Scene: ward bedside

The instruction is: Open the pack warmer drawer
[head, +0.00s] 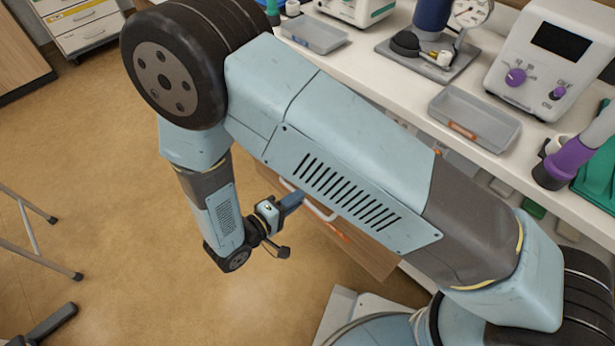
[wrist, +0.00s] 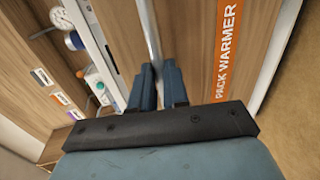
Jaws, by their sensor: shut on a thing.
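The pack warmer drawer (wrist: 190,50) has a wood-coloured front with an orange label reading PACK WARMER (wrist: 228,50). In the head view its front (head: 375,258) shows below the counter, partly hidden by my arm. Its pale bar handle (wrist: 149,30) runs between my fingers in the wrist view; part of the handle (head: 320,212) also shows in the head view. My gripper (wrist: 157,80) is shut on this handle, with one finger on each side of the bar. In the head view my gripper (head: 292,200) is at the drawer front. How far the drawer stands out is hard to tell.
The white counter (head: 400,78) above holds grey trays (head: 475,118), a gauge stand and a white device (head: 550,55) with purple knobs. Metal legs (head: 30,225) stand at the left. The floor (head: 110,190) between is clear.

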